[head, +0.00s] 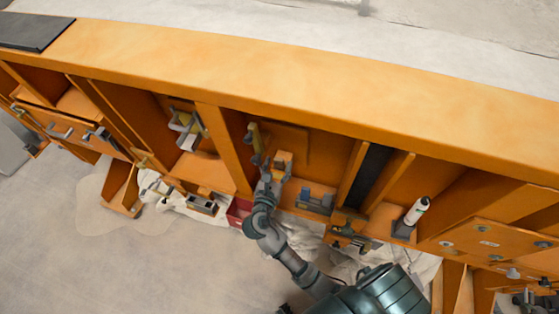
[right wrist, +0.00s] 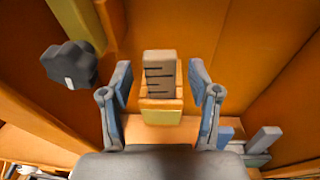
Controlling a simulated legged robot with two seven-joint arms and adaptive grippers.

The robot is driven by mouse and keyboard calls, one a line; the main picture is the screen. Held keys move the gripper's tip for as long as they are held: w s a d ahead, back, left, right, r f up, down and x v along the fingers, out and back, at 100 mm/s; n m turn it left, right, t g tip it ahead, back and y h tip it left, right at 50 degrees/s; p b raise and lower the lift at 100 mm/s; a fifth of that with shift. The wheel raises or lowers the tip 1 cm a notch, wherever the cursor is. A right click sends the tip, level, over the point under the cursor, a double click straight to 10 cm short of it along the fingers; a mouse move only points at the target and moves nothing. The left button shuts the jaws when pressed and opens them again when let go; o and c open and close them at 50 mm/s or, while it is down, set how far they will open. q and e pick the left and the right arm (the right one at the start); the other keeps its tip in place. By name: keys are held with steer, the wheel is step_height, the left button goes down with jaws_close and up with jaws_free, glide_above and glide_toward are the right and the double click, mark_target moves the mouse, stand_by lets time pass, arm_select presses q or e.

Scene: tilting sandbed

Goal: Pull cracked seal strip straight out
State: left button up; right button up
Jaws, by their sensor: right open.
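The seal strip (right wrist: 160,76) is a grey-brown piece with several dark crack lines across its face. It sits in a yellow-orange holder (right wrist: 160,112) in the middle of the right wrist view. My right gripper (right wrist: 160,84) is open, with one finger on each side of the strip and visible gaps on both sides. In the head view my right gripper (head: 273,172) reaches into a bay of the orange frame, at the small orange holder (head: 283,158). The strip is too small to make out clearly there. My left gripper is not in view.
A dark grey knob (right wrist: 70,66) on a yellow bar stands left of the fingers. Grey-blue blocks (right wrist: 262,140) lie at lower right. The orange frame (head: 300,75) has upright dividers beside the bay. A white bottle (head: 417,210) stands farther right.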

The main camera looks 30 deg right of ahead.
mark_target(279, 159)
steer(key=shift+x, duration=0.85)
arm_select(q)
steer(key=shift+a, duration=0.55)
arm_select(e)
steer(key=shift+w, duration=0.1)
steer(key=shift+d, duration=0.1)
steer(key=shift+d, duration=0.15)
jaws_close()
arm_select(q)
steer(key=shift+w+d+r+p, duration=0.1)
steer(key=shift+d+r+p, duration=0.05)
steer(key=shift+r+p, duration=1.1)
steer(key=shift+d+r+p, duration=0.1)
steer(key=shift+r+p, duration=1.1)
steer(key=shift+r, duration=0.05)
arm_select(e)
steer(key=shift+a+r, duration=0.2)
steer(key=shift+r, duration=0.55)
steer(key=shift+a+r, duration=0.15)
steer(key=shift+r, duration=0.6)
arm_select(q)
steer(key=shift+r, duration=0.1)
